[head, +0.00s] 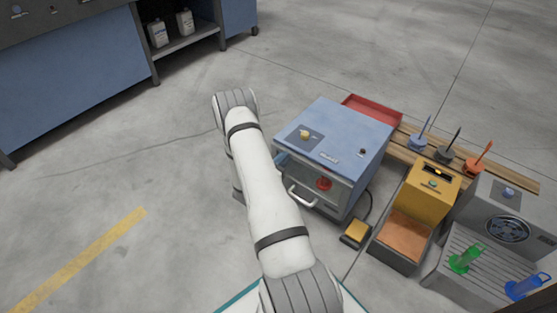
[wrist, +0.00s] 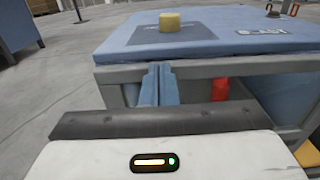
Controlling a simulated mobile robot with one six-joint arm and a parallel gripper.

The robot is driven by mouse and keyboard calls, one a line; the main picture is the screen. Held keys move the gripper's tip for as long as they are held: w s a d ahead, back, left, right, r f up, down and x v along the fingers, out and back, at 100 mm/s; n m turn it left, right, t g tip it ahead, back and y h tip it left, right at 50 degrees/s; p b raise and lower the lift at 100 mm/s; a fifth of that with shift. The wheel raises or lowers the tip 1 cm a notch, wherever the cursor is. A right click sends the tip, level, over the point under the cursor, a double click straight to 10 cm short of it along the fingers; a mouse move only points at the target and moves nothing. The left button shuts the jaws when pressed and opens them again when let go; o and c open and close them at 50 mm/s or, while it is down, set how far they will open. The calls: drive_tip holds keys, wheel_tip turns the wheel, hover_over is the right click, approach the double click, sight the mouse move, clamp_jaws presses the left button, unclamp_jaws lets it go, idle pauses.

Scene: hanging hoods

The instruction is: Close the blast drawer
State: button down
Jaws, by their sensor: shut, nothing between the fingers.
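The blast cabinet (head: 345,132) is a blue-topped box with a yellow knob and a label. Its drawer, with a pale bar handle (head: 301,198), stands out from the front below the top. A red object (head: 324,184) shows inside the opening and also in the wrist view (wrist: 220,89). My gripper (wrist: 160,75) shows in the wrist view as two blue fingers, shut together and empty, in front of the cabinet's front edge. Whether they touch the drawer cannot be told. In the head view my arm hides the gripper and the drawer's left part.
A yellow box unit (head: 432,188) with a brown tray (head: 404,238) and a small yellow pedal (head: 356,232) stand right of the cabinet. A grey fan unit (head: 512,215) is farther right. A red tray (head: 373,110) lies behind. Floor to the left is clear.

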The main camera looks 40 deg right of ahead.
drive_tip(key=shift+w+d+r, duration=0.1)
drive_tip(key=shift+d+r, duration=0.1)
drive_tip(key=shift+d, duration=0.2)
drive_tip(key=shift+a, duration=0.1)
drive_tip(key=p+v, duration=0.4)
drive_tip(key=v, duration=1)
drive_tip(key=shift+a+f, duration=0.2)
drive_tip(key=shift+a, duration=0.15)
